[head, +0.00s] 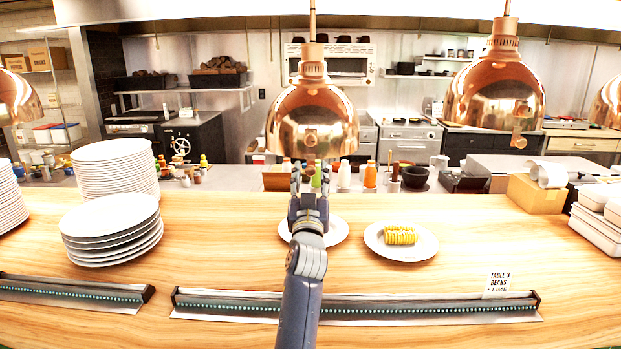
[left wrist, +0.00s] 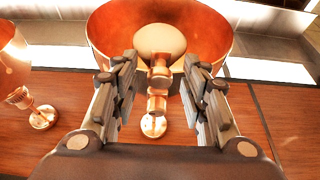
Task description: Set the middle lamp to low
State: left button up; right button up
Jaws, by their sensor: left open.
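A copper dome lamp (head: 312,112) hangs at the centre of the head view, with a small knob (head: 310,140) on its front. My left gripper (head: 309,172) is raised over the counter, just below that knob in the picture. In the left wrist view, the copper shade (left wrist: 105,30) fills the top, with a pale bulb inside. The copper knob (left wrist: 158,78) shows between the two open fingers, which appear apart from it. The knob's setting cannot be read. My right gripper is not in view.
Another copper lamp (head: 495,95) hangs to the right, and others are cut off at both edges. On the wooden counter (head: 200,250) stand plate stacks (head: 112,225), a plate (head: 405,252) with yellow food (head: 401,235), and a ticket (head: 497,283) at a metal rail.

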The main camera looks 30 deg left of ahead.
pick_arm(q)
send_near(311, 121)
jog(key=x, duration=0.4)
dwell(0.4)
